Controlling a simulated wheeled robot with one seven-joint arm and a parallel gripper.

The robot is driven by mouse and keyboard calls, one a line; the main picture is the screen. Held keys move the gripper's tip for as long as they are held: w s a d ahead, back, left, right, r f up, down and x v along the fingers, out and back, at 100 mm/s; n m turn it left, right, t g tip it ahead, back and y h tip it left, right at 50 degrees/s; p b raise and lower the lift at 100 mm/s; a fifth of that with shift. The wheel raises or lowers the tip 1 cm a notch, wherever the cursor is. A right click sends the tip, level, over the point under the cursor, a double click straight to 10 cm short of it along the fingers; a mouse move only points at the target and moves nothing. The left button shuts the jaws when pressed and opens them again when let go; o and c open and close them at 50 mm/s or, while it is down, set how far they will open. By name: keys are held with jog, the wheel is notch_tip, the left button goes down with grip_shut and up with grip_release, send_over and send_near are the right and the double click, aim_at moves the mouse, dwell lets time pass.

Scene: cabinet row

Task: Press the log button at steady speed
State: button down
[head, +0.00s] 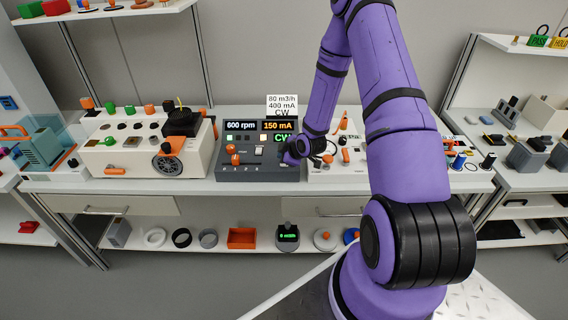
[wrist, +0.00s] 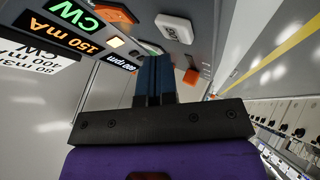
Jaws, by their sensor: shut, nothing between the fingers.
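The dark grey control console (head: 225,173) sits mid-bench. Its displays read 600 rpm (head: 240,126), 150 mA (head: 277,125) and a green CW (head: 281,138). A small lit square (head: 263,137) shows beside CW; it also shows in the wrist view (wrist: 116,42). A white rocker-like piece (head: 260,150) and orange controls (head: 235,158) are on the console face. I cannot read which control is the log button. My gripper (head: 287,158) is at the console's right side. In the wrist view its blue fingers (wrist: 153,78) are together and empty, pointing at the console; contact is unclear.
A white card (head: 282,104) above the console reads 80 m3/h, 400 mA, CW. A white machine (head: 130,155) with a black handwheel stands left. A white panel (head: 335,180) with small controls lies right, under my arm. The lower shelf holds an orange tray (head: 241,238).

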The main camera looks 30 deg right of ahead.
jog(key=shift+r, duration=0.1)
jog(key=shift+r, duration=2.45)
jog(key=shift+r, duration=0.15)
notch_tip(320, 180, up, 13)
jog(key=m+g+h, duration=0.1)
jog(key=m, duration=0.1)
send_over(281, 170)
jog(key=s+a+r+m+g+h, duration=0.1)
jog(key=s+a+r, duration=0.1)
jog(key=s+r, duration=0.35)
jog(key=s+a+r+m+h, duration=0.1)
jog(key=s+a+r+m, duration=0.1)
jog(key=r, duration=0.7)
jog(key=s+a+r+m, duration=0.2)
jog(key=s+a+r, duration=0.1)
jog(key=s, duration=0.5)
jog(key=s+a+r+m+g+y, duration=0.1)
jog(key=s+a+r, duration=0.2)
jog(key=s+r, duration=0.2)
jog(key=s+a+r+m+g, duration=0.1)
jog(key=s+a+r+m, duration=0.1)
jog(key=s, duration=1)
notch_tip(281, 170, up, 2)
jog(key=shift+a+r+m+y, duration=0.2)
jog(key=shift+a+m+y, duration=0.1)
jog(key=shift+a+y, duration=0.15)
